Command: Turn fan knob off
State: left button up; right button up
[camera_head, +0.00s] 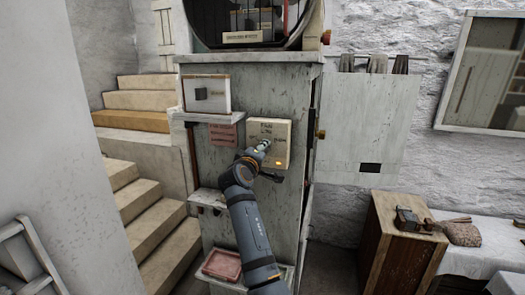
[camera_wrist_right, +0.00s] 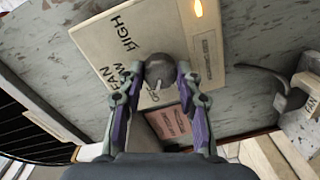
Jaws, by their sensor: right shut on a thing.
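The fan control box (camera_head: 282,130) is a cream panel on the front of the grey cabinet, with an orange light (camera_wrist_right: 198,9) lit. In the right wrist view it carries the words FAN, LOW and HIGH. Its round dark grey knob (camera_wrist_right: 160,67) sits between the fingers of my right gripper (camera_wrist_right: 158,78), which is shut on it. A pale mark shows at the knob's lower edge, but its exact setting is hard to read. In the head view my right gripper (camera_head: 262,147) reaches the box and hides most of the knob. My left gripper is not in view.
A white switch box (camera_head: 206,94) stands on a shelf at upper left of the fan box. An open cabinet door (camera_head: 365,120) is at right. A wooden crate (camera_head: 400,245) and stairs (camera_head: 150,215) flank the cabinet.

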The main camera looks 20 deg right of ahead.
dwell(0.4)
jog(key=o, duration=1.2)
jog(key=shift+c, duration=0.2)
